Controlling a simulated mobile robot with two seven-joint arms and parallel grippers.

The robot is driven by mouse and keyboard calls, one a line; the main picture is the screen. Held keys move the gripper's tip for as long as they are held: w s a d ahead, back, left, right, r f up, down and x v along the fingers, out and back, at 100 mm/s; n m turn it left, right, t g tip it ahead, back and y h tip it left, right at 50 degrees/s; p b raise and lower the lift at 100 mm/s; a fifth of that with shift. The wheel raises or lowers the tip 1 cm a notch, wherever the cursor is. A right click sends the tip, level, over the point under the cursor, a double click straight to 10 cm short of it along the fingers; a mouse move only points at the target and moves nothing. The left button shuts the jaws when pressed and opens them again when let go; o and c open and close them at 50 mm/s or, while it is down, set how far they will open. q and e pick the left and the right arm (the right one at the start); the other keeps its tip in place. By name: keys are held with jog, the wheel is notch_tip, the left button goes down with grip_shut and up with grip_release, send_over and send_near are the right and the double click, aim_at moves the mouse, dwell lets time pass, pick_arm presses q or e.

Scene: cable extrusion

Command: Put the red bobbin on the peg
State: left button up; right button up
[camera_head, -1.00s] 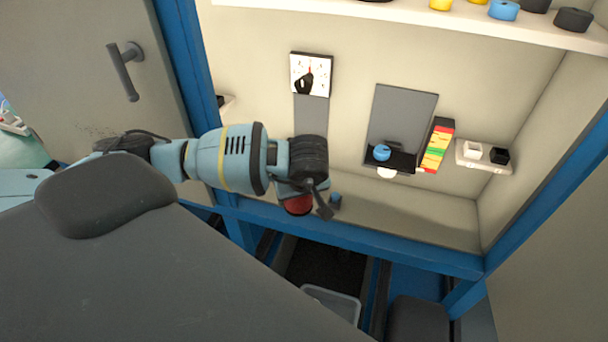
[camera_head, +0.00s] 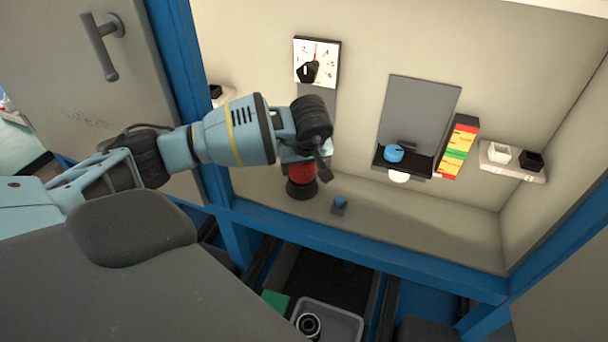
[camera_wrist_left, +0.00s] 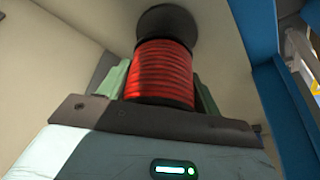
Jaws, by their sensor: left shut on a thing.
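The red bobbin (camera_head: 300,173), wound in red with dark flanges, is upright below my left wrist, over the ledge inside the blue-framed cabinet. It also shows in the left wrist view (camera_wrist_left: 162,72), with a dark round flange at its far end. My left gripper (camera_wrist_left: 160,88) is shut on it, with a greenish finger on each side. In the head view the wrist covers the bobbin's top and the fingers. I cannot tell whether its lower flange touches the ledge. I cannot make out a peg for certain. My right gripper is not in view.
A small blue knob (camera_head: 340,203) stands on the ledge just right of the bobbin. A dial (camera_head: 317,62) is on the back wall. A grey panel (camera_head: 421,110) with a blue-topped part (camera_head: 394,153) is further right. The blue frame beam (camera_head: 370,257) borders the ledge.

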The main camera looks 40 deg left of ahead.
aim_at(302, 174)
pick_arm(q)
jog(key=shift+f+b, duration=0.45)
jog(key=shift+f, duration=1.1)
jog(key=o, duration=1)
jog(key=shift+o, duration=0.2)
jog(key=shift+s+r, duration=0.1)
jog(key=shift+r, duration=0.4)
jog(key=v, duration=1.1)
jog(key=shift+d+r+p, duration=0.15)
jog(key=shift+r+p, duration=0.1)
jog(key=shift+p, duration=0.2)
